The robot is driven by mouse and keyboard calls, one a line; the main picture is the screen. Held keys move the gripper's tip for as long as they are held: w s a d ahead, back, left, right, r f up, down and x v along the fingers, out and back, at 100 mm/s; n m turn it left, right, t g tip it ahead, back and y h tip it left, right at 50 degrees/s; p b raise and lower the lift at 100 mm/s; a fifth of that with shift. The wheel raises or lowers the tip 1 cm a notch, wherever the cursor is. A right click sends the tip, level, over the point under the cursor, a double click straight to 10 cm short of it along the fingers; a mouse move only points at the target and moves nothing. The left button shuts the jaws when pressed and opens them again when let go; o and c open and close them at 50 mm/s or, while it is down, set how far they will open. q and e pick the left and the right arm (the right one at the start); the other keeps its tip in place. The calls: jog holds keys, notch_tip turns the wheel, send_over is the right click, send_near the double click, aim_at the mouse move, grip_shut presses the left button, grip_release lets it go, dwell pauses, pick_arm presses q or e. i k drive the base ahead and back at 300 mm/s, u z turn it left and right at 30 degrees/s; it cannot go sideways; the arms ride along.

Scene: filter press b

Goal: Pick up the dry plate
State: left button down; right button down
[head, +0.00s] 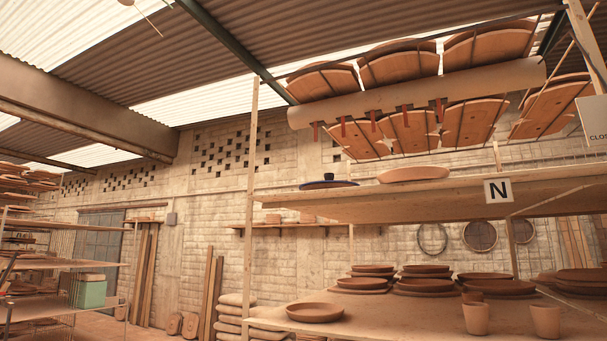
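Several terracotta plates are in the head view, and I cannot tell which one is the dry plate. A single plate (315,312) lies at the front left of the lower wooden shelf. Stacked plates (425,286) sit behind it on the same shelf. A lighter orange plate (414,174) lies on the upper shelf, next to a dark blue lidded or knobbed disc (328,184). Neither of my grippers is in view.
The lower shelf (400,325) also holds clay cups (476,318) at its front right. A thin wooden post (252,150) stands at the left of the shelves. Another rack (60,262) stands far left.

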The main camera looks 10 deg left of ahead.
aim_at(408, 173)
jog(key=u, duration=0.9)
jog(key=i, duration=0.7)
jog(key=z, duration=0.1)
